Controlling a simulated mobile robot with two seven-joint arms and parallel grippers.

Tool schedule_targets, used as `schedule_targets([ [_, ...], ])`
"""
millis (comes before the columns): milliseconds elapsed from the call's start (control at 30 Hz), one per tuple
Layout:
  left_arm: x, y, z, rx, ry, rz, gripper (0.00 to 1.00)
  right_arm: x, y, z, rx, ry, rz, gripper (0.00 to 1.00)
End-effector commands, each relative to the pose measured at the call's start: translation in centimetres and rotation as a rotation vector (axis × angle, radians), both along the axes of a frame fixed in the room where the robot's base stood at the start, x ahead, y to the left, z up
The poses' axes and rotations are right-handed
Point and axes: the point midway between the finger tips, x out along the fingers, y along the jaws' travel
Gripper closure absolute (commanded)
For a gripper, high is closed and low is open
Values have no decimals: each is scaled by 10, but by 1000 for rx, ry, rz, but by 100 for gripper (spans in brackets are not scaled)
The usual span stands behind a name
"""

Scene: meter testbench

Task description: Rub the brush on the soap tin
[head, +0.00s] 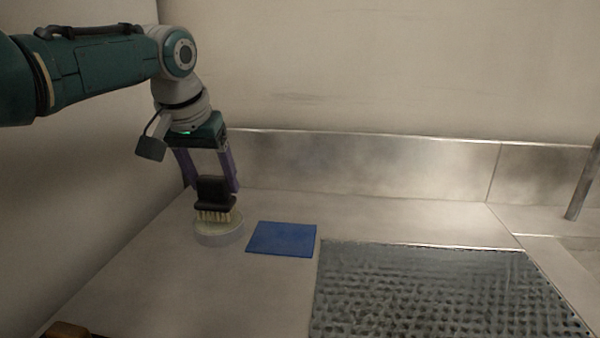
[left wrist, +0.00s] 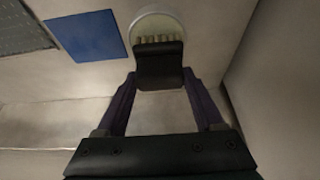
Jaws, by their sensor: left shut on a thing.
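A dark brush (head: 214,192) with pale bristles is held bristles down in my left gripper (head: 212,190). The gripper's purple fingers are shut on the brush from both sides. The round, pale soap tin (head: 219,236) stands on the counter directly below the brush. The bristle tips overlap the tin's top in the head view; they look to be at the soap surface, but exact contact is hard to tell. In the left wrist view the brush (left wrist: 159,68) covers part of the tin (left wrist: 158,20). My right gripper is not in view.
A flat blue mat (head: 282,238) lies just right of the tin. A grey textured mat (head: 440,295) covers the counter further right. A metal backsplash (head: 370,165) runs behind, and a wall is close on the left. A metal pipe (head: 584,180) stands far right.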

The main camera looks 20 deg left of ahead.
Motion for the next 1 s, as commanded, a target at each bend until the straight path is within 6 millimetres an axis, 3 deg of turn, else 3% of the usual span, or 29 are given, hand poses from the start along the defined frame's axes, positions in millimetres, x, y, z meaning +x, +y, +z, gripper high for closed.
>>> schedule_targets([
  [1000,0,0,-11,0,0,-1,75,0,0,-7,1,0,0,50],
])
